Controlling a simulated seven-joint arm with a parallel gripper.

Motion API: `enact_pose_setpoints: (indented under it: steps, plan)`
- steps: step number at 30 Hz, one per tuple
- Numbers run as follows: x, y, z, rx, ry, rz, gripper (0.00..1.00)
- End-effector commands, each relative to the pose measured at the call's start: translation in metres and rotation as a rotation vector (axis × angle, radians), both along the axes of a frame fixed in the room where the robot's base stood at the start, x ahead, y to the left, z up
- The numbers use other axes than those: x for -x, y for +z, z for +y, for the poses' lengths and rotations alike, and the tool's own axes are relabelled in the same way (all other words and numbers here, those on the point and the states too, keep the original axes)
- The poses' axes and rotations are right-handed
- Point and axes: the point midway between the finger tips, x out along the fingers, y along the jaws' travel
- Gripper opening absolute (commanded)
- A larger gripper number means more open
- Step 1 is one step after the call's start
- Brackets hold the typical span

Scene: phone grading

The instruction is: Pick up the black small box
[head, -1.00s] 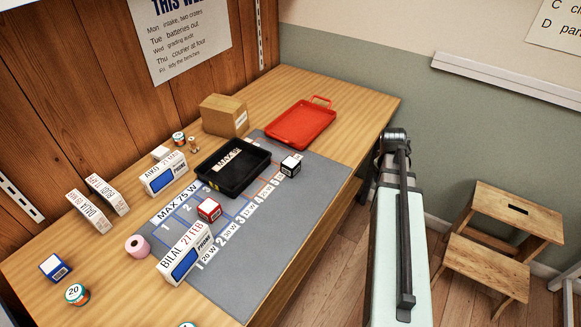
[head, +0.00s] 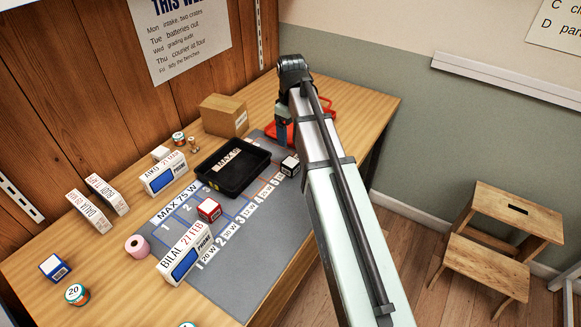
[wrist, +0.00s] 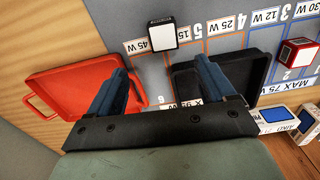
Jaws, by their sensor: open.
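The black small box (head: 290,166), with a white top, sits on the grey mat (head: 245,275) just right of the black tray (head: 205,177). In the wrist view the box (wrist: 157,37) is near the top, beyond my fingertips and between their lines. My gripper (wrist: 162,70) is open and empty, its two blue fingers spread on either side. In the head view my gripper (head: 282,138) hangs just behind the box, near the red tray, apart from the box. My arm partly covers the red tray there.
The red tray (wrist: 50,82) lies left of my fingers in the wrist view, the black tray (wrist: 262,65) to the right. A red small box (head: 209,209) sits on the mat. A cardboard box (head: 224,116) and phone boxes stand farther left. The mat's front is clear.

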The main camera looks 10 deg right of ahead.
Motion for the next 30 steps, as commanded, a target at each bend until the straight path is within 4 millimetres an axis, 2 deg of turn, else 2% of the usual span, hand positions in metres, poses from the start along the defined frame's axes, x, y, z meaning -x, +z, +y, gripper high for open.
enact_pose_setpoints:
  steps: [5, 18, 30]
  plan:
    - [0.001, -0.011, 0.004, -0.002, 0.006, 0.006, 0.83]
    - [0.001, -0.071, 0.003, -0.002, 0.005, 0.004, 0.83]
    - [0.002, -0.088, 0.003, -0.002, 0.004, 0.003, 0.83]
